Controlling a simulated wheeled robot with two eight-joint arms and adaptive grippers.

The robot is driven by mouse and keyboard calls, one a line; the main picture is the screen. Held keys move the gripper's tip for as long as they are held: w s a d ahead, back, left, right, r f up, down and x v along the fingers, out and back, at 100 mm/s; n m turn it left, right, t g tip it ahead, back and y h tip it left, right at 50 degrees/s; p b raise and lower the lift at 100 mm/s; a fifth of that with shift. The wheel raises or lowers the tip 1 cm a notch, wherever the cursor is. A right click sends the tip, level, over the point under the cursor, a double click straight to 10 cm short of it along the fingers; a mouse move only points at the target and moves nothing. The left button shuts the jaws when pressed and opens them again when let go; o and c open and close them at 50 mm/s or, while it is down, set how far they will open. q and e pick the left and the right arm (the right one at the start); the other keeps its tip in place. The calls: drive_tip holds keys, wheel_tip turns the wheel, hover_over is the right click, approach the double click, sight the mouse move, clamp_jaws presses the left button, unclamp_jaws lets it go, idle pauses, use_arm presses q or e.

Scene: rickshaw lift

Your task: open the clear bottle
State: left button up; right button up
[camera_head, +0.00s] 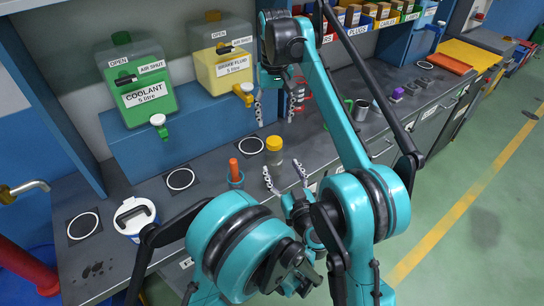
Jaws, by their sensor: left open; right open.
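The clear bottle (274,158) stands upright on the dark workbench, with a yellow cap (273,143) on its top. My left gripper (282,169) is open, just in front of the bottle, with its two fingers pointing toward it. Its fingers look apart from the bottle, though the exact gap is hard to tell. My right gripper (275,118) is open above and behind the bottle, its fingers pointing down. Nothing is held in either gripper.
A green coolant tank (137,82) and a yellow brake fluid tank (221,55) stand on a blue ledge (190,122). A white-lidded container (134,217) stands at left. A dark cup (360,111) is to the right.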

sight(277, 160)
use_arm(q)
drive_tip(key=x, duration=0.7)
drive_tip(key=shift+w+a, duration=0.1)
drive_tip(key=shift+w, duration=0.1)
